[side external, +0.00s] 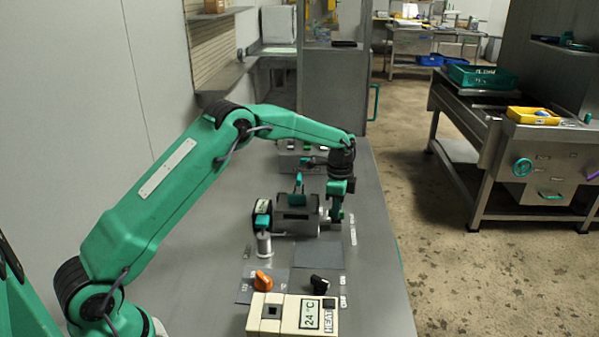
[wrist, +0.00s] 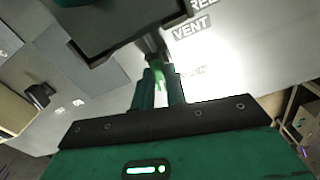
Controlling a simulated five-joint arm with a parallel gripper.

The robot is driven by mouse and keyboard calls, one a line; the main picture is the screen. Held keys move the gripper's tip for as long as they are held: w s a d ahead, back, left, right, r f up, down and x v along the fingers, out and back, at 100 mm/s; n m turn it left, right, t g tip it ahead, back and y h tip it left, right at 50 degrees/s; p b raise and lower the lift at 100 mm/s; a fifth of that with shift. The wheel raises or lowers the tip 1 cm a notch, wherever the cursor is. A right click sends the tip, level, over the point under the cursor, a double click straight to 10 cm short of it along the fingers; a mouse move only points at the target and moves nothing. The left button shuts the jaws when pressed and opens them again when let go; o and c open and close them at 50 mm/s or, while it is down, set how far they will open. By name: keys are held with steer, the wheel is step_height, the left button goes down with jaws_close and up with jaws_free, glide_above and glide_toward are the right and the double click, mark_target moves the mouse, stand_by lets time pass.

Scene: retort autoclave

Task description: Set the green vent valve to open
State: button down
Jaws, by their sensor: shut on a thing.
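My gripper (side external: 338,208) reaches down at the right end of the dark autoclave (side external: 296,222). In the wrist view its two green fingers (wrist: 160,88) are closed on a narrow light-green piece, the green vent valve's handle (wrist: 160,76). The handle is mostly hidden between the fingers, so its exact angle is hard to tell. A VENT label (wrist: 192,28) lies on the panel just beyond the fingers. In the side view the gripper hides the valve.
An orange knob (side external: 262,281) and a black knob (side external: 320,285) stand in front, behind a cream 24 °C display box (side external: 292,315). The bench (side external: 375,245) is clear at right.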

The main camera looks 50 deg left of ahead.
steer(key=n, duration=0.4)
steer(key=shift+n, duration=0.3)
steer(key=n, duration=0.4)
steer(key=shift+r+n, duration=0.1)
steer(key=shift+n, duration=0.3)
steer(key=c, duration=1.4)
jaws_free()
steer(key=shift+c, duration=0.2)
steer(key=shift+r, duration=3.9)
